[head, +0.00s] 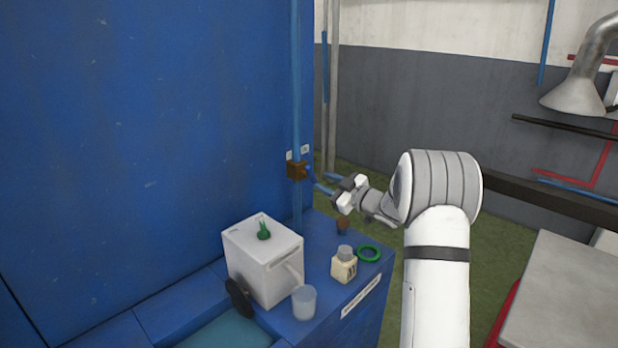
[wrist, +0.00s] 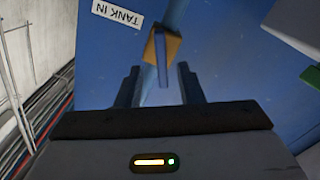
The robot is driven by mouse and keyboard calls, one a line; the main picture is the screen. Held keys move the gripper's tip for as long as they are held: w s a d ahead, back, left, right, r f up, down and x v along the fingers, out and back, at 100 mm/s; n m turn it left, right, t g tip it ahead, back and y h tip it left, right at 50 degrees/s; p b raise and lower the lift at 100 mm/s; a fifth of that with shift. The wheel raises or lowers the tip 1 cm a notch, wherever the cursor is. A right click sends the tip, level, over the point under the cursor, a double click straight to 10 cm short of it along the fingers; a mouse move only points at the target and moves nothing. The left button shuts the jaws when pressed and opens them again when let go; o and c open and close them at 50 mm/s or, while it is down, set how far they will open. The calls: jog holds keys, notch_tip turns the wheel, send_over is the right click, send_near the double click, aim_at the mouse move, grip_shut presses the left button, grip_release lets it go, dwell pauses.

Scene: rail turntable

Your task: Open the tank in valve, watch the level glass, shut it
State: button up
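The tank in valve is a brass body (head: 297,170) on a vertical blue pipe (head: 296,100) against the blue wall. Its blue lever (wrist: 163,62) points toward my gripper in the wrist view. An upside-down TANK IN label (wrist: 116,16) is beside it. My gripper (wrist: 160,80) is open, its two dark fingers apart on either side of the lever's near end; contact with either finger is not visible. In the head view, my gripper (head: 327,184) is just right of the valve. I cannot clearly make out the level glass.
Below the valve, a blue ledge (head: 318,222) carries a white box (head: 262,262), a clear cup (head: 304,302), a small bottle (head: 344,264) and a green ring (head: 369,253). A grey bench (head: 565,295) stands at the right. Green floor shows between.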

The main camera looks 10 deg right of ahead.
aim_at(314, 178)
jog(key=x, duration=0.6)
jog(key=shift+s+a+p, duration=0.1)
jog(key=shift+a+p, duration=0.05)
jog(key=shift+p, duration=0.25)
jog(key=shift+c, duration=0.4)
grip_shut()
